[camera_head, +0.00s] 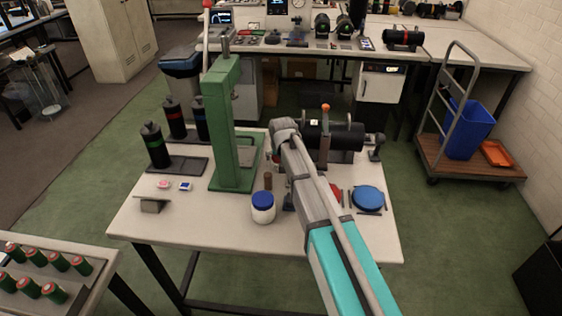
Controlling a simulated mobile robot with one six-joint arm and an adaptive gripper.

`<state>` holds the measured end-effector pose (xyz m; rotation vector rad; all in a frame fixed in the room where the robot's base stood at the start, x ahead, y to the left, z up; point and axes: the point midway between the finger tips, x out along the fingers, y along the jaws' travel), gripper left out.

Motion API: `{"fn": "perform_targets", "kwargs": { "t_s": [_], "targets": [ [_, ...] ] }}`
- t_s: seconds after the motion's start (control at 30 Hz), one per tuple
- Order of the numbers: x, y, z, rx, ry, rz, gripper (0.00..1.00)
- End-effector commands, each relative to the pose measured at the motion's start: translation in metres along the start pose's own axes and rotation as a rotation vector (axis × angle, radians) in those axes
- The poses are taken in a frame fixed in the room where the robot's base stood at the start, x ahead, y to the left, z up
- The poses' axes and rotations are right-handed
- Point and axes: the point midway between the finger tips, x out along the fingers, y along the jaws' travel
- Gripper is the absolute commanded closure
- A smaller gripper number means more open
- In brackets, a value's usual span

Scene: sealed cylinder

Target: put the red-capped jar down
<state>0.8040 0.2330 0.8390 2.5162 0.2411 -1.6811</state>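I cannot make out a red-capped jar. A red round patch (337,191) shows on the table just right of my arm, mostly covered by it, and I cannot tell if it is a cap or a flat pad. A white jar with a blue cap (263,208) stands upright on the table, left of my arm. My arm reaches from the bottom right up over the table. My gripper is hidden behind the arm, so its fingers and anything in them do not show. A small dark piece (288,201) shows beside the arm; what it is is unclear.
A blue disc (368,198) lies between dark bars at the table's right. A green press (231,130) stands left of centre. Black bottles (156,147) stand on the left, and a black cylinder (343,137) lies behind. The table front (200,226) has clear room.

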Motion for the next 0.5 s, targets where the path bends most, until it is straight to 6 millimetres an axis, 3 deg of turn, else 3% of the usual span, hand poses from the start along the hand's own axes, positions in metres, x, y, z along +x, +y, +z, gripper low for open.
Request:
{"fn": "perform_targets", "kwargs": {
  "t_s": [0.17, 0.2, 0.5],
  "targets": [
    [0.0000, -0.0003, 0.0001, 0.000, 0.000, 0.000, 0.00],
    [0.0000, -0.0003, 0.0001, 0.000, 0.000, 0.000, 0.04],
    [0.0000, -0.0005, 0.0001, -0.001, 0.000, 0.000, 0.59]
  ]
}}
